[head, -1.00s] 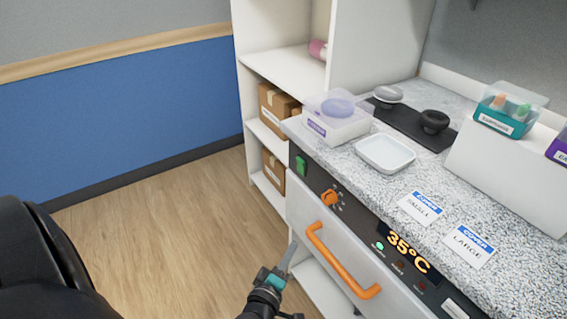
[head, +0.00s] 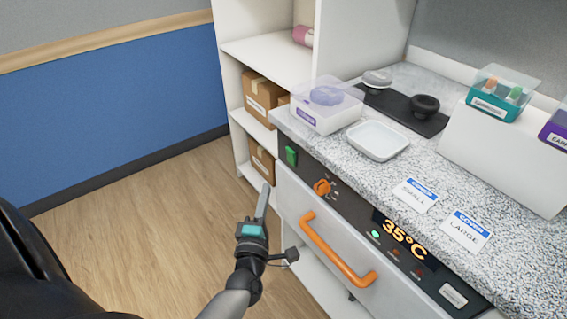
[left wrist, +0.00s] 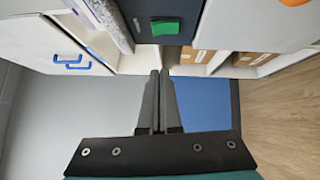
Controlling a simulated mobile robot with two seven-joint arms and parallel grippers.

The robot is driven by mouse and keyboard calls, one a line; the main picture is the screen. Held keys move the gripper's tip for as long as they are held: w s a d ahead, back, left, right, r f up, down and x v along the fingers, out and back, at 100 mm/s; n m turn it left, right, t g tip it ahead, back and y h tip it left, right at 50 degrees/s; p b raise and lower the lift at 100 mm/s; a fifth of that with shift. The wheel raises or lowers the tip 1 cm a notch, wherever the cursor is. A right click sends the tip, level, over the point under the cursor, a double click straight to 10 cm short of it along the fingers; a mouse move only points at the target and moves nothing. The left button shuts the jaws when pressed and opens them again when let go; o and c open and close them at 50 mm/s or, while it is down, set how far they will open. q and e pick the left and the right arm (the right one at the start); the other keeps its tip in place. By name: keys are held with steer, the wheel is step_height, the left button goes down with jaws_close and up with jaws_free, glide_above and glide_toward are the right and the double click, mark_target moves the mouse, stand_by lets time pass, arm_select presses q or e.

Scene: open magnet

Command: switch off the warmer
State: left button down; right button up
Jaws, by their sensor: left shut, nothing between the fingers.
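The warmer (head: 312,203) is a drawer unit under the speckled counter, with an orange handle (head: 338,252). Its dark panel carries a green rocker switch (head: 291,155), an orange knob (head: 322,187) and a lit display (head: 402,234) reading 35°C with a green light beside it. My left gripper (head: 264,190) is shut and empty, in front of the warmer's left end, below and left of the green switch and apart from it. In the left wrist view the shut fingertips (left wrist: 160,74) point up the picture, and the green switch (left wrist: 165,26) shows beyond them. My right gripper is out of view.
On the counter stand a clear lidded box (head: 322,110), a white tray (head: 378,140), a dark mat (head: 405,110) with two round items, and two cards. Shelves with cardboard boxes (head: 262,95) stand left of the warmer. The floor at left is clear.

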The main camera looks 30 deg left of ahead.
mark_target(287, 151)
arm_select(q)
steer(key=w+a+r+b, duration=0.1)
steer(key=w, duration=0.9)
steer(key=shift+w+a+b, duration=0.2)
steer(key=shift+w+b, duration=0.2)
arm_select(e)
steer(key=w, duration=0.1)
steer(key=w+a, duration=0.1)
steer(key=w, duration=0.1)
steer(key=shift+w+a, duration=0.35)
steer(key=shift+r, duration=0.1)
arm_select(q)
steer(key=shift+w+d+r, duration=0.1)
steer(key=shift+w+r, duration=0.1)
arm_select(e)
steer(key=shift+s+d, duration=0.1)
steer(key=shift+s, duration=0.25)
